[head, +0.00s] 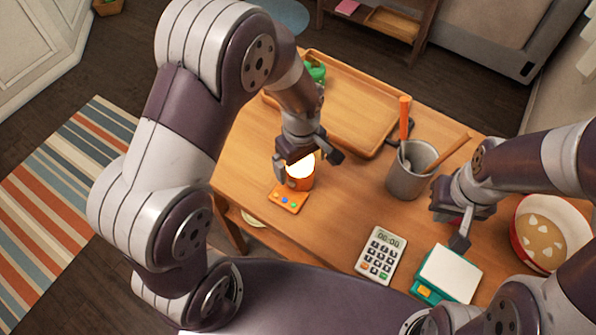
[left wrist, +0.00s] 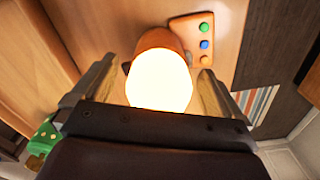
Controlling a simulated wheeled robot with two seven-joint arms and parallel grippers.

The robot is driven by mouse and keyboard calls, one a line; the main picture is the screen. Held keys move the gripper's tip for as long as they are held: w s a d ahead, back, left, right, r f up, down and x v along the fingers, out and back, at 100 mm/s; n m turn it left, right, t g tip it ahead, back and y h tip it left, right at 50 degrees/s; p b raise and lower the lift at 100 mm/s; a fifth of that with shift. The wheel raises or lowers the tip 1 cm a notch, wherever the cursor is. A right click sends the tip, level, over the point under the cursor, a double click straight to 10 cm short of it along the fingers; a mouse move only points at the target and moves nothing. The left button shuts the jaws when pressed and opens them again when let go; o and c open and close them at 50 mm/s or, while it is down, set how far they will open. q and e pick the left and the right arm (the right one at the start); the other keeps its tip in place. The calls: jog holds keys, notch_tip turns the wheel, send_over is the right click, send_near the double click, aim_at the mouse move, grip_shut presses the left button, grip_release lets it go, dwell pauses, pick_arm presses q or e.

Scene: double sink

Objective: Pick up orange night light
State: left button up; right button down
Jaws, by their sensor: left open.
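The orange night light (head: 300,184) stands on the wooden table, its white top glowing brightly. It also shows in the left wrist view (left wrist: 165,42), between my left fingers. An orange panel with coloured buttons (head: 287,199) lies right beside its base; I cannot tell whether they are joined. My left gripper (head: 309,165) is open at the night light, with one finger on each side of it. In the left wrist view, gaps show between the fingers and the light. My right gripper (head: 455,226) is over the table's right side; its jaws are partly hidden.
A grey cup (head: 409,182) with utensils stands right of the light. A wooden tray (head: 345,112) and a green object (head: 316,72) are behind it. A calculator (head: 381,255), a teal-edged scale (head: 449,274) and a red-rimmed bowl (head: 521,212) are at the front right.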

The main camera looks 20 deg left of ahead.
pick_arm(q)
jog(key=c, duration=1.2)
jog(key=shift+r, duration=0.1)
